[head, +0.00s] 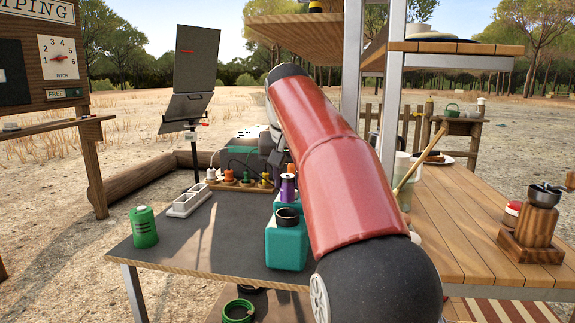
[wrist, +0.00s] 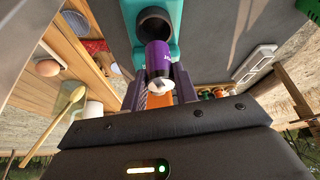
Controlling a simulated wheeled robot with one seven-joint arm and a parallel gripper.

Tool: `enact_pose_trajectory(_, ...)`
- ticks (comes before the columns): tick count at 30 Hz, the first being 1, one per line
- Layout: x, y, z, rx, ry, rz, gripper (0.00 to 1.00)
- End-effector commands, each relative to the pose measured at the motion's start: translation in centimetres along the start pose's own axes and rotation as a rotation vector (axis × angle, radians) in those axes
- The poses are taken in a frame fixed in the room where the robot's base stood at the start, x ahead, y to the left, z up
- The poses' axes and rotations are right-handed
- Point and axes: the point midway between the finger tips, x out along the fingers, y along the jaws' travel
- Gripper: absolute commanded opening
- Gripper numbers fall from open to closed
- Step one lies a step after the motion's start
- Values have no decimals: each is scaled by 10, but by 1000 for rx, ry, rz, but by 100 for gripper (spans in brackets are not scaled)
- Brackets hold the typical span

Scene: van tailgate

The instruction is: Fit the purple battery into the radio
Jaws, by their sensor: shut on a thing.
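The teal radio (head: 287,248) stands on the dark table top, with a round black-rimmed socket (head: 287,217) open on its upper side. The purple battery (head: 288,189) stands roughly upright just behind this socket in the head view. In the wrist view the battery (wrist: 160,56) overlaps the near edge of the dark socket of the radio (wrist: 172,9), its pale end toward the camera. My gripper (wrist: 159,82) is shut on the battery. My red arm hides most of the gripper in the head view. I cannot tell whether the battery touches the radio.
A green canister (head: 144,228) stands at the table's left. A white tray (head: 188,199) and a strip with coloured plugs (head: 240,183) lie behind. A wooden table (head: 460,215) holds several items at right. The dark table's front left is clear.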

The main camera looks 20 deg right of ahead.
Motion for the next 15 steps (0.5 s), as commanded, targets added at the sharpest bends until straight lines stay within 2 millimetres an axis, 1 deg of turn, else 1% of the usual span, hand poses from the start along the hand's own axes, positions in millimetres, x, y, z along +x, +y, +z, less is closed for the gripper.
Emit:
enact_pose_trajectory(1,8,0,3,0,2,0,3)
enact_pose_trajectory(3,14,0,6,0,2,0,3)
enact_pose_trajectory(15,37,0,16,0,1,0,3)
